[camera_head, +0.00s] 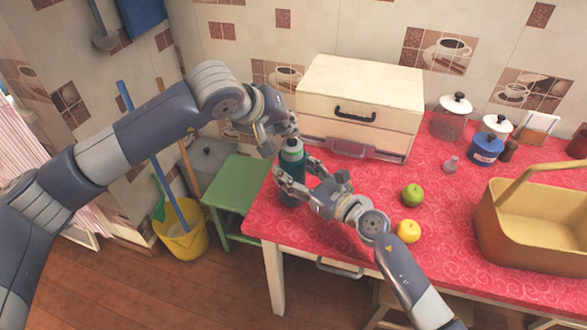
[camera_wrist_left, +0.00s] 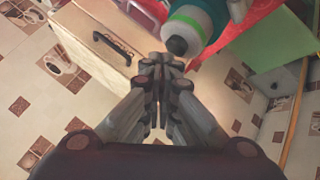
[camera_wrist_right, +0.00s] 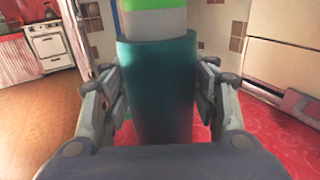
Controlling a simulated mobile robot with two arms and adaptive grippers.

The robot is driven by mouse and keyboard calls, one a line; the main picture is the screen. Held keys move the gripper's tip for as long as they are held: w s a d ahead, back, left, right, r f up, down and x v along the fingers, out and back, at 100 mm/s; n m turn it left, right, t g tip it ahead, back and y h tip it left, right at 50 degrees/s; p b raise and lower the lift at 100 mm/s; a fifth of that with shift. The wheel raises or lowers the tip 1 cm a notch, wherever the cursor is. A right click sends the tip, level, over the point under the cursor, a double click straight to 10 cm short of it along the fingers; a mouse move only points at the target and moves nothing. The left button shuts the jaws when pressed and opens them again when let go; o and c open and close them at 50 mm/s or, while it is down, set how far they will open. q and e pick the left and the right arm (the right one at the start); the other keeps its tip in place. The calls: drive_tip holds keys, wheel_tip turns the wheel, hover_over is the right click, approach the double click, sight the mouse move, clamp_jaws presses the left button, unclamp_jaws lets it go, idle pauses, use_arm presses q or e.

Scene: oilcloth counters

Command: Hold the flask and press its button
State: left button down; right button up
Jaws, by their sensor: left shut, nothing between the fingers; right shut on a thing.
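The flask (camera_head: 291,160) stands upright at the left end of the red table, with a teal body, a green band and a grey top. My right gripper (camera_head: 298,188) is shut on its body; the right wrist view shows the fingers on both sides of the teal flask (camera_wrist_right: 156,90). My left gripper (camera_head: 289,131) is shut and empty, just above the flask's top. In the left wrist view its closed fingertips (camera_wrist_left: 160,68) are beside the dark button (camera_wrist_left: 177,46) on the flask's top. I cannot tell whether they touch it.
A white box with drawers (camera_head: 360,100) stands close behind the flask. A green apple (camera_head: 412,195), a yellow apple (camera_head: 408,231) and a tan basket (camera_head: 535,225) are to the right on the red table (camera_head: 345,245). A green stool (camera_head: 235,190) stands left.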

sight(288, 139)
use_arm(q)
drive_tip(key=shift+f, duration=0.55)
idle(0.4)
drive_tip(key=shift+r, duration=0.55)
wheel_tip(288, 139, up, 6)
idle(0.5)
use_arm(e)
drive_tip(key=o, duration=1.7)
